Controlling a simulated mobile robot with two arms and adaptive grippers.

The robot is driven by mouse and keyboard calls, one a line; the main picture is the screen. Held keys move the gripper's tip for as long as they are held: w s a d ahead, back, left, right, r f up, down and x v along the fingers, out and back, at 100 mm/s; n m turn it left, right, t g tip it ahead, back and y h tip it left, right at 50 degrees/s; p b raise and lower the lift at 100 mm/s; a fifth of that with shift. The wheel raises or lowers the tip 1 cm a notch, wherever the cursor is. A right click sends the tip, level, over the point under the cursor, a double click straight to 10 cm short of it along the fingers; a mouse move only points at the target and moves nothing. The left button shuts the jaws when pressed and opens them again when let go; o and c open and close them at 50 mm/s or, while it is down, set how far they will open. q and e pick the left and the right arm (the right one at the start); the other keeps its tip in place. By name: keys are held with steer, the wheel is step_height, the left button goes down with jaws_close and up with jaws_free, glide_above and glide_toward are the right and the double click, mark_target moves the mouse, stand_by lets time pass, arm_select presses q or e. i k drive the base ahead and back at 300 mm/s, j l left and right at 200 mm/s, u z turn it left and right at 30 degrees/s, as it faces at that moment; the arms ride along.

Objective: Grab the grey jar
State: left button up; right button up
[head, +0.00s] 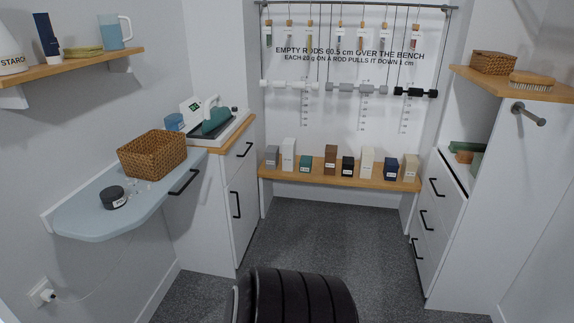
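A small round dark grey jar (114,197) with a pale label on its front stands upright on the light blue counter (75,220) at the left. It is near the counter's front part, in front of a brown wicker basket (153,155). Small clear glass-like items (140,186) sit just to the right of the jar, too small to make out. Neither of my grippers shows in the head view.
A wooden shelf (75,68) with a mug (115,32) hangs above at the left. A white device (215,125) stands on a cabinet behind the basket. Boxes line a low bench (340,180) at the back. Drawers (436,205) stand right.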

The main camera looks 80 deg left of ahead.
mark_target(118, 203)
steer(key=u, duration=3.9)
